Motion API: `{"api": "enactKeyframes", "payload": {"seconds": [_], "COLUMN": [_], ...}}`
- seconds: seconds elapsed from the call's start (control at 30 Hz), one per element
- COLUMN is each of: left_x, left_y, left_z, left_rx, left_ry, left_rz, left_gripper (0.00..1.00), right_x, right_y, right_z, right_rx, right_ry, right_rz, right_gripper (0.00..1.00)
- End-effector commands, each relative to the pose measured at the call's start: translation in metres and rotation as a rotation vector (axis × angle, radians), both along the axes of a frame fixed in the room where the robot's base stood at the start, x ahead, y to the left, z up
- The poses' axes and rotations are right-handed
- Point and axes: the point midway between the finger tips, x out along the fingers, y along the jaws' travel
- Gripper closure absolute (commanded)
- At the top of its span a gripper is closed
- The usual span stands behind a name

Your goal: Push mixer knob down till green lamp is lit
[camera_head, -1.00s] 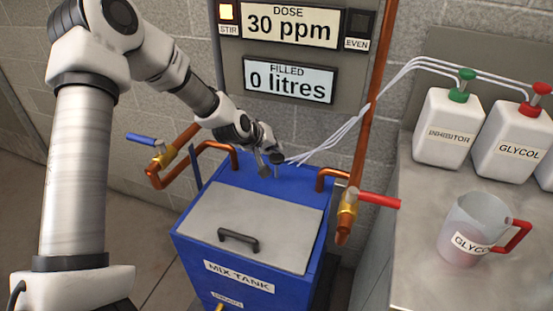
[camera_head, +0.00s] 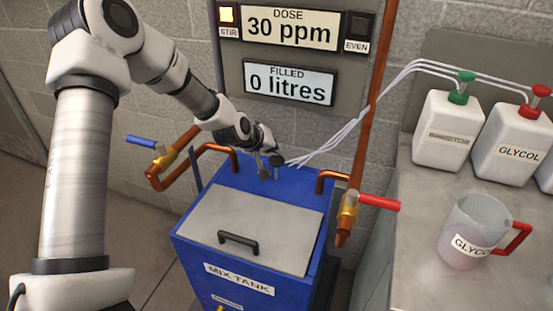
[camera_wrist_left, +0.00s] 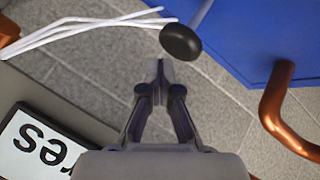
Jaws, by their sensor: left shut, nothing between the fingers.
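The black mixer knob (camera_head: 277,160) stands on a thin metal rod at the back of the blue mix tank (camera_head: 190,238). In the left wrist view the round black knob (camera_wrist_left: 180,42) and its rod show just past the fingertips. The STIR lamp (camera_head: 227,14) glows yellow. The EVEN lamp (camera_head: 361,25) is dark. My right gripper is out of view.
White tubes (camera_head: 330,143) run close behind the knob. Copper pipes (camera_head: 364,110) with a blue-handled valve (camera_head: 141,141) and a red-handled valve (camera_head: 379,201) flank the tank. A metal bench (camera_head: 405,270) at right holds white bottles (camera_head: 446,128) and a jug (camera_head: 476,232).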

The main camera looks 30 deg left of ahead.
Motion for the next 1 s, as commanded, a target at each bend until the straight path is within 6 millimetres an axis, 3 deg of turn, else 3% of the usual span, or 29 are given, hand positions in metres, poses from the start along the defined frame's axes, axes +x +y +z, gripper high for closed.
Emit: {"api": "enactKeyframes", "payload": {"seconds": [1.0], "left_x": [0.000], "left_y": [0.000], "left_z": [-0.013], "left_rx": [0.000], "left_ry": [0.000], "left_rz": [0.000], "left_gripper": [1.00], "right_x": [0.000], "right_y": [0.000], "right_z": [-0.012], "right_rx": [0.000], "right_ry": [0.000], "right_rz": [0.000], "right_gripper": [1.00]}}
